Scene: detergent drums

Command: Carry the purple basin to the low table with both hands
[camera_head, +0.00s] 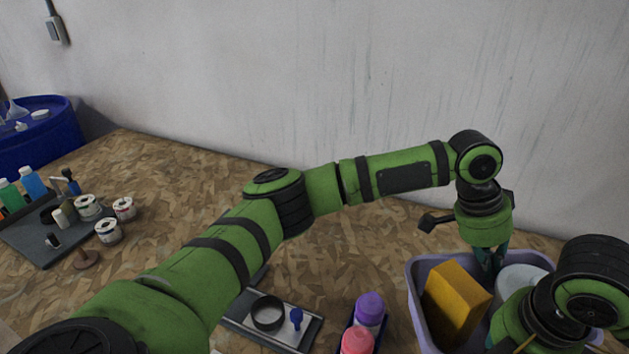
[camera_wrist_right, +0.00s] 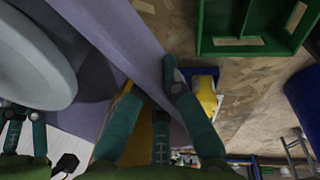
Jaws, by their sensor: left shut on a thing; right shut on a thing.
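The purple basin (camera_head: 421,318) is at the lower right of the head view, holding an orange-yellow block (camera_head: 455,303) and a pale round container (camera_head: 522,279). My left gripper (camera_head: 490,262) points down at its far rim and is shut on it; the fingertips are partly hidden. My right arm covers the near right part of the basin, hiding its gripper in the head view. In the right wrist view my right gripper (camera_wrist_right: 158,105) is shut on the basin's wall (camera_wrist_right: 150,60), with a teal finger on each side. I cannot tell which surface is the low table.
A dark tray (camera_head: 285,326) with a black ring and a purple-capped bottle (camera_head: 369,309) stand left of the basin. Several cans and bottles sit on a grey board (camera_head: 40,240) at far left. A blue drum (camera_head: 45,130) stands behind. A green crate (camera_wrist_right: 255,45) shows in the wrist view.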

